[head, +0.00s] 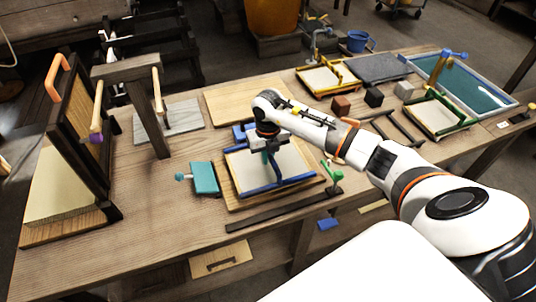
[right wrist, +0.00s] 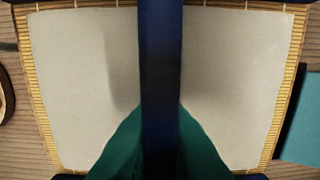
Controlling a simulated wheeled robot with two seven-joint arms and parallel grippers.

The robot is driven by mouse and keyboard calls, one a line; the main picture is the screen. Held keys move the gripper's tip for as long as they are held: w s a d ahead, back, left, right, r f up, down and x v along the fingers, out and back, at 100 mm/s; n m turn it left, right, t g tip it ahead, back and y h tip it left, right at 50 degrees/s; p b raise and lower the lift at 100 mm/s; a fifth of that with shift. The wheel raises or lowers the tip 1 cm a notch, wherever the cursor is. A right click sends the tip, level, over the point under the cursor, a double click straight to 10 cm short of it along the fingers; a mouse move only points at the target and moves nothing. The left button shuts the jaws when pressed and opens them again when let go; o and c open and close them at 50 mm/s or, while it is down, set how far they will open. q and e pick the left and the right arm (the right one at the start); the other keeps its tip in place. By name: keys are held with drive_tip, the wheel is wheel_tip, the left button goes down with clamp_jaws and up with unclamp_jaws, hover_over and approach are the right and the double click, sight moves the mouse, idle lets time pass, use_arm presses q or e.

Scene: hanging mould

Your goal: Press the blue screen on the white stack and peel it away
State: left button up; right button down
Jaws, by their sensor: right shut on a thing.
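The blue screen (head: 280,185) is a blue-barred frame lying over the white stack (head: 293,161) in the middle of the bench. The white stack's pale sheet rests on a woven bamboo mat with a wooden edge. My right gripper (head: 268,147) points down at the back left part of the frame and is shut on the blue screen. In the right wrist view a dark blue bar (right wrist: 160,60) runs down the middle, with the pale sheet (right wrist: 70,80) on both sides. My left gripper is not in view.
A teal block with a knob (head: 204,178) lies just left of the stack. A dark strip (head: 280,211) lies in front. A wooden frame with hanging mould (head: 80,130) stands at the left. Other coloured frames (head: 436,115) and small blocks (head: 373,97) fill the right.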

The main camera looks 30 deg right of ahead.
drive_tip(key=shift+r+p, duration=0.7)
drive_tip(key=shift+r, duration=0.45)
wheel_tip(320, 180, up, 7)
drive_tip(key=p, duration=0.5)
drive_tip(key=shift+w, duration=0.1)
